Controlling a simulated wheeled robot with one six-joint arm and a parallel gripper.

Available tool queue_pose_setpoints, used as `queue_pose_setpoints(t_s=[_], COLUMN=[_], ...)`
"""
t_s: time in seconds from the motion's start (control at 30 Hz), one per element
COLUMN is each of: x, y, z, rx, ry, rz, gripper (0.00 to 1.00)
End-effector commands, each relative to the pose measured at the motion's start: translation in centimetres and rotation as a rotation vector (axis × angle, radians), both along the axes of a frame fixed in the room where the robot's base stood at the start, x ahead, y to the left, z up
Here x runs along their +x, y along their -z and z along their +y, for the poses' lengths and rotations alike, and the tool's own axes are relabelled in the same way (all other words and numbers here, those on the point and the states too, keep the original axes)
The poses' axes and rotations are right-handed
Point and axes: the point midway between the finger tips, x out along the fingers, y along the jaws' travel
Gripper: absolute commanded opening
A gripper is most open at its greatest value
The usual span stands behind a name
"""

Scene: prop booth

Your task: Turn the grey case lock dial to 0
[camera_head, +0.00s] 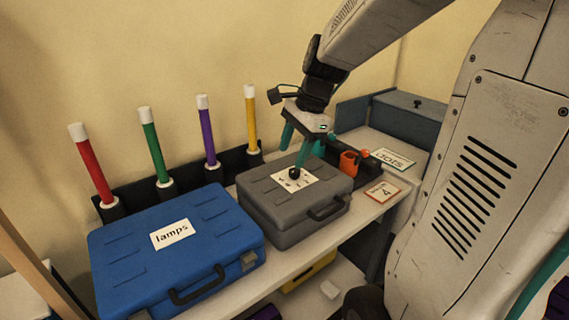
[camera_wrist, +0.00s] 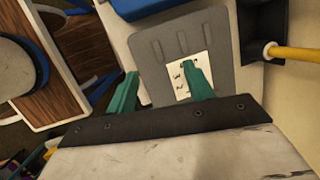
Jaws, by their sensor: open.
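The grey case (camera_head: 270,212) lies flat and closed on the shelf, its handle towards the front. A white label with number marks is on its lid, and a small dark dial (camera_head: 294,173) sits on that label. The dial's setting is too small to read. My gripper (camera_head: 293,156) is open above the lid, with one teal finger close to the dial. Contact cannot be told. In the wrist view the grey case (camera_wrist: 152,58) lies beyond my fingers (camera_wrist: 160,70); one finger covers part of the label (camera_wrist: 178,89) and the dial is mostly hidden.
A blue case (camera_head: 130,258) labelled "lamps" is left of the grey one. Red, green, purple and yellow wands (camera_head: 205,130) stand behind.

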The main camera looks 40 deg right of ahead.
Motion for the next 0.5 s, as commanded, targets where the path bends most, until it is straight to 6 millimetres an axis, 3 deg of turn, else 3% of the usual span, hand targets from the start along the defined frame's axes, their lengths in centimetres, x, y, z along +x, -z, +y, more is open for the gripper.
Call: queue_pose_setpoints(t_s=[0.03, 0.2, 0.33, 0.5], x=[1.5, 4.6, 5.6, 6.2], y=[1.1, 3.5, 4.6, 6.1], z=[-2.2, -7.1, -9.0, -9.0], rx=[0.042, 0.149, 0.189, 0.200], ry=[0.144, 0.507, 0.640, 0.674], rz=[0.024, 0.076, 0.094, 0.101], gripper=[0.52, 0.52, 0.52, 0.52])
